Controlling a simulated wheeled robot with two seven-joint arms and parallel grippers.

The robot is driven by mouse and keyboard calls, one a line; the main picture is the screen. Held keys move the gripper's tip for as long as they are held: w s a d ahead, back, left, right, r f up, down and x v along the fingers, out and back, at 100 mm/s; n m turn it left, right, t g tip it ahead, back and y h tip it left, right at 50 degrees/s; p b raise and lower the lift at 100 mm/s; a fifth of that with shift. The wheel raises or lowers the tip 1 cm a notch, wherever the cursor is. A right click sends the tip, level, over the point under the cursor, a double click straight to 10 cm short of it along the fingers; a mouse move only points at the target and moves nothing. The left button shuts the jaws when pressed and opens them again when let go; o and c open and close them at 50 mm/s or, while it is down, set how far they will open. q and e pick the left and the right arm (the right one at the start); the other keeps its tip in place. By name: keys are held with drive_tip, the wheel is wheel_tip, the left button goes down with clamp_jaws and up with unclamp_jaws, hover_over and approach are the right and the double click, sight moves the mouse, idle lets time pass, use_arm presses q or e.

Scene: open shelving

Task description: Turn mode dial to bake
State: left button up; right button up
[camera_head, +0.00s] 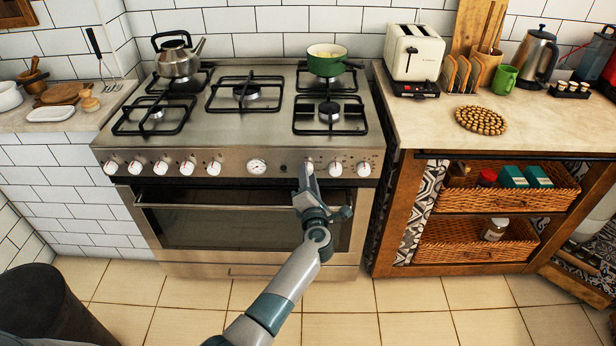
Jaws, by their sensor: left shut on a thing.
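The steel stove (236,207) has a row of white dials along its front panel. My left gripper (306,173) is at the third dial from the right (309,167), just right of the round gauge (257,166). It is shut on that dial, and its fingers hide part of it. The two dials further right, the middle one (335,168) and the rightmost one (364,169), are free. The dial markings are too small to read, so I cannot tell the setting. My right gripper is out of view.
The oven door handle (220,207) runs below the dials, behind my left arm. A kettle (177,57) and a green pot (326,62) stand on the hob. A wooden unit with wicker baskets (470,241) stands close on the right.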

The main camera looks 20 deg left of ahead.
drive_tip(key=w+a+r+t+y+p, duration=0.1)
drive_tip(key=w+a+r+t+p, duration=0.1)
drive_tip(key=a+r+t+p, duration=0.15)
use_arm(q)
drive_tip(key=shift+a+f+m+t+h+p, duration=0.15)
drive_tip(key=shift+m+t+p, duration=0.1)
drive_tip(key=shift+m, duration=1.8)
drive_tip(key=shift+d+m+t+h+p, duration=0.1)
drive_tip(key=shift+m+t+p, duration=0.2)
drive_tip(key=shift+m, duration=1.7)
drive_tip(key=shift+a+f+m+t+h+p, duration=0.15)
drive_tip(key=shift+m+t+p, duration=0.1)
drive_tip(key=shift+m, duration=1.8)
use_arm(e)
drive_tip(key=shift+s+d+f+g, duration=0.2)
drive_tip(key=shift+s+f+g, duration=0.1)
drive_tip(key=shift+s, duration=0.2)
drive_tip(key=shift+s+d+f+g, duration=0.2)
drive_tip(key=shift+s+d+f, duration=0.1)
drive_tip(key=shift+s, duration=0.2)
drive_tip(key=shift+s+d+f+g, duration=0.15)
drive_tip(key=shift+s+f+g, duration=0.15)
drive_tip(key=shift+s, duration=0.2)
use_arm(q)
drive_tip(key=shift+d, duration=0.1)
drive_tip(key=o, duration=1)
drive_tip(key=shift+o, duration=0.2)
drive_tip(key=shift+s, duration=0.1)
